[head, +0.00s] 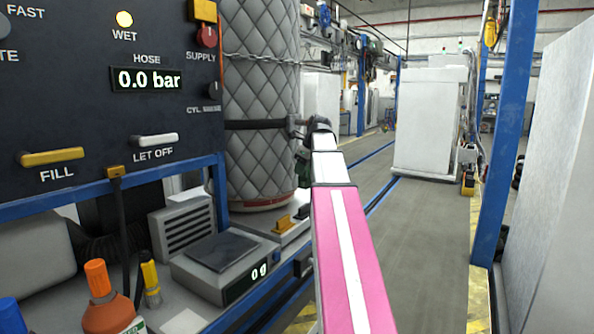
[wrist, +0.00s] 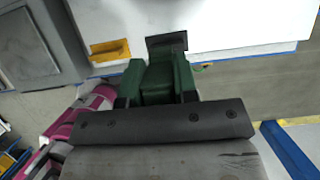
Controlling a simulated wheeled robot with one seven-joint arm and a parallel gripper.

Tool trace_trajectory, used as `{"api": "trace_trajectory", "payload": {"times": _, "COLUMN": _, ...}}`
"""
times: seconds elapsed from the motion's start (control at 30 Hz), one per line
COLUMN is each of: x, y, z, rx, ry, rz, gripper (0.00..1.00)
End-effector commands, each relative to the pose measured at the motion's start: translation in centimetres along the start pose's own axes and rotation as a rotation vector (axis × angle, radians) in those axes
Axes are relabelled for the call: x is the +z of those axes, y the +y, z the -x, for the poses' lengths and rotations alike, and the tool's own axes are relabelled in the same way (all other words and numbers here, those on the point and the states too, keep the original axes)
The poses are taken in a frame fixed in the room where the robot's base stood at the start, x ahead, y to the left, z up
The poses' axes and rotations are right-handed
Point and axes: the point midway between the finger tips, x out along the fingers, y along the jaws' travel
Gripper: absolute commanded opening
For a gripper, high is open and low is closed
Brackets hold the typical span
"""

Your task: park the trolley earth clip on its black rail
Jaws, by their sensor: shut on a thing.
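The green earth clip (wrist: 160,80) is between the two dark fingers of my gripper (wrist: 157,98) in the wrist view. My gripper is shut on it. In the head view the clip (head: 303,168) is a small dark green shape below the end of my pink arm, partly hidden by it. The black rail (head: 301,213) is a small dark block on the white ledge, below the clip and apart from it. In the wrist view the rail (wrist: 167,41) lies just beyond the clip's far end; whether they touch there I cannot tell.
A yellow rail (head: 283,223) stands beside the black one; it also shows in the wrist view (wrist: 109,50). A scale (head: 222,268) reads 0 g nearer me. The control panel (head: 110,90) is at left. The aisle floor at right is clear.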

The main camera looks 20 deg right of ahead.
Motion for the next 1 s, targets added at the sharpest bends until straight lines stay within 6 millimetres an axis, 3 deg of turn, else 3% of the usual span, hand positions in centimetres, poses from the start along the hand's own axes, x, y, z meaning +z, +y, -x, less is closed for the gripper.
{"api": "trace_trajectory", "payload": {"times": 0.53, "x": -0.2, "y": 0.0, "z": -0.4, "rx": 0.001, "ry": 0.000, "rz": 0.000, "gripper": 0.03}}
{"api": "trace_trajectory", "payload": {"times": 1.0, "x": -1.5, "y": 0.0, "z": -3.6, "rx": 0.001, "ry": 0.001, "rz": 0.000, "gripper": 0.03}}
